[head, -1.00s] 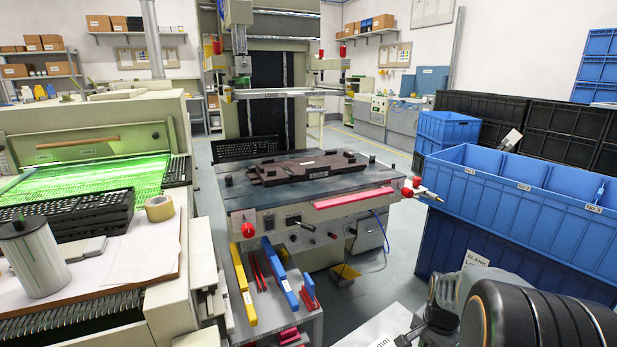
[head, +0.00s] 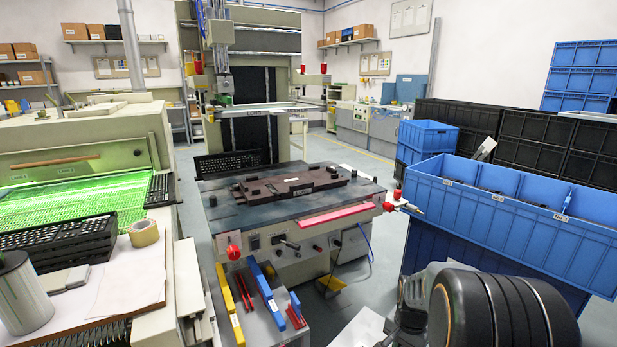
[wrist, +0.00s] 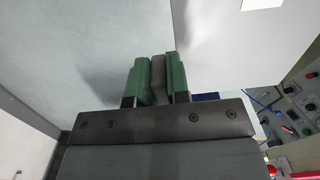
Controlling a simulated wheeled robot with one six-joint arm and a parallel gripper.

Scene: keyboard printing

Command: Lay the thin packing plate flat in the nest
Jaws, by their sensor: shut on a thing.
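My gripper (wrist: 158,80) shows in the wrist view with two green finger pads. It is shut on a dark grey narrow piece (wrist: 158,72); I cannot tell whether this is part of the thin packing plate. A broad white surface (wrist: 235,50) and a pale grey one (wrist: 95,50) lie beyond the fingers. In the head view, a dark brown fixture with raised blocks (head: 288,186), which looks like the nest, lies on the press table (head: 222,208), well away from my arm. The fingers are hidden in the head view. A white sheet (head: 362,326) shows beside my arm at the bottom.
Blue crates (head: 520,208) stand on the right. A pink bar (head: 335,206) and red-tipped fittings stick out at the press table's front. A rack with yellow, red and blue tools (head: 262,320) stands before it. A green-lit machine (head: 80,190) is on the left. Grey floor is open between table and crates.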

